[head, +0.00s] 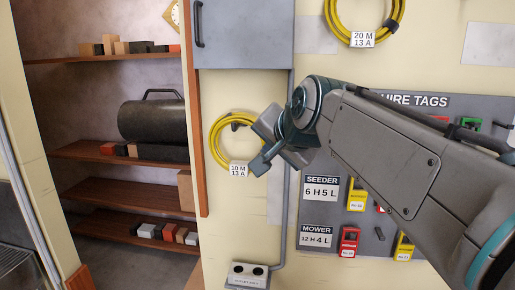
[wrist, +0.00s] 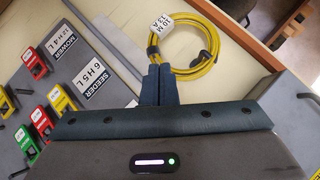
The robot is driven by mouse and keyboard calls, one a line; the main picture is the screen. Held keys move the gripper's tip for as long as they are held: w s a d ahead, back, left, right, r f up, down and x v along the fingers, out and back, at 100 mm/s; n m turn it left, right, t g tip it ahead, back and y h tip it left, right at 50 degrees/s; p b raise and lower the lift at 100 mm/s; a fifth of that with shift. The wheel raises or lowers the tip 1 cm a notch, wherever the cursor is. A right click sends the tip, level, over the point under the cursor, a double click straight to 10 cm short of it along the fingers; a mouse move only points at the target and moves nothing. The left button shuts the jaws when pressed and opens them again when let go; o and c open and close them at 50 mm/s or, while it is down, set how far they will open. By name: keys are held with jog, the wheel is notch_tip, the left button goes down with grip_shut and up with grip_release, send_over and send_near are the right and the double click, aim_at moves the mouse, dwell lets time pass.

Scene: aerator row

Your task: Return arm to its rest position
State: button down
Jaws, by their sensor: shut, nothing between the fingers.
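My gripper (head: 262,166) is in the middle of the head view, at the end of my bent arm that comes in from the right. It is in front of the cream wall, just right of a coiled yellow cable (head: 233,138) with a "10 M 13 A" tag. In the wrist view my gripper (wrist: 159,70) shows its two dark fingers pressed together with nothing between them. The yellow coil (wrist: 183,42) appears just beyond the fingertips there. I cannot tell from these views whether the fingers touch the coil.
A grey tag board (head: 335,212) with red, yellow and green tags hangs behind my arm. A grey cabinet (head: 243,35) is above, and a socket box (head: 248,274) is below. Wooden shelves (head: 120,150) stand at the left. Another yellow coil (head: 362,15) hangs at the top.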

jog(key=s+d+f+n+g+h, duration=0.1)
jog(key=s+d+f, duration=0.3)
jog(key=f, duration=0.5)
jog(key=s+d+f+n+g+h, duration=0.1)
jog(key=s+d+f+n+g, duration=0.2)
jog(key=s+f, duration=0.6)
jog(key=s+d+f+n+g+h, duration=0.1)
jog(key=s+d+f, duration=0.4)
jog(key=f, duration=0.5)
jog(key=shift+s+d+n+g+h, duration=0.35)
jog(key=shift+s+n+g, duration=0.35)
jog(key=shift+g, duration=0.5)
jog(key=shift+a, duration=0.1)
